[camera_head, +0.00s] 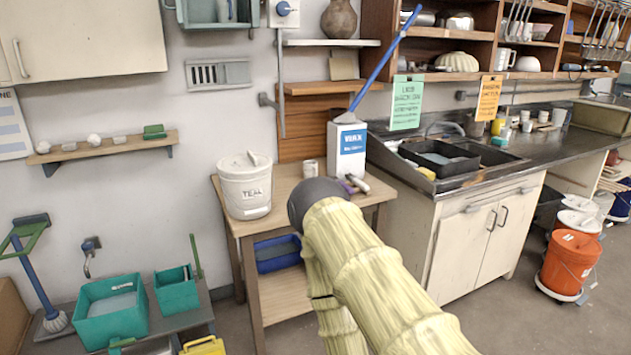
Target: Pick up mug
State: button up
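Several things could be the mug, and I cannot tell which one is meant. A small pale cup (311,168) stands upright on the wooden table, just behind the dark joint of my arm; no handle can be made out. A white mug (506,59) stands on the upper right shelf. Small cups, one of them yellow (497,127), stand behind the sink. My arm, in a pale yellow sleeve, reaches up from the lower middle over the table. My gripper is not visible; the arm's dark joint hides what lies beyond it.
A white lidded bucket (244,186) stands on the wooden table (237,228), left of my arm. A white box (347,150) with a blue label stands at the table's back right. A sink counter (480,178) is to the right.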

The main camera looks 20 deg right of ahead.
aim_at(310, 167)
jog(key=z, duration=0.65)
jog(key=i, duration=0.4)
jog(key=z, duration=0.85)
jog(key=i, duration=1.35)
jog(key=u, duration=0.95)
jog(key=i, duration=0.45)
jog(key=u, duration=0.55)
